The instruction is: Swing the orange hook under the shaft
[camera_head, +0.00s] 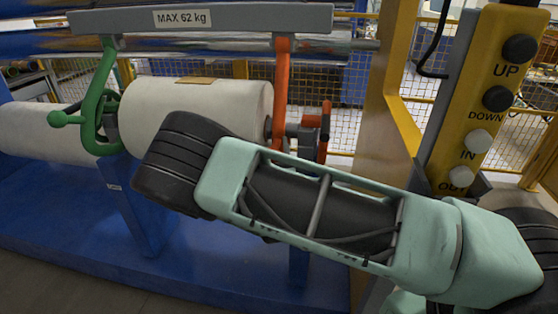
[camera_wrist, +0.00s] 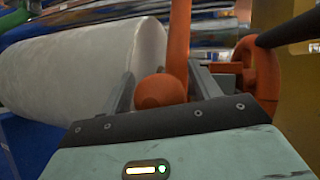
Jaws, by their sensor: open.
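The orange hook (camera_head: 281,90) hangs from the grey beam, close to the right end of the white roll (camera_head: 200,103). In the wrist view, the hook's arm (camera_wrist: 179,40) runs upward and a round orange knob (camera_wrist: 160,91) faces me. My gripper (camera_wrist: 163,84) is open, with one finger on each side of the knob; I cannot tell whether either touches it. A short grey shaft end (camera_head: 292,130) sticks out right of the roll in the head view. In that view my arm hides the gripper and the hook's lower end.
A green hook (camera_head: 100,95) with its own knob is at the roll's left end. An orange ring-shaped part (camera_wrist: 258,72) stands close to the right of my gripper. A yellow button panel (camera_head: 490,100) and post are at the right. The blue frame (camera_head: 140,205) lies below.

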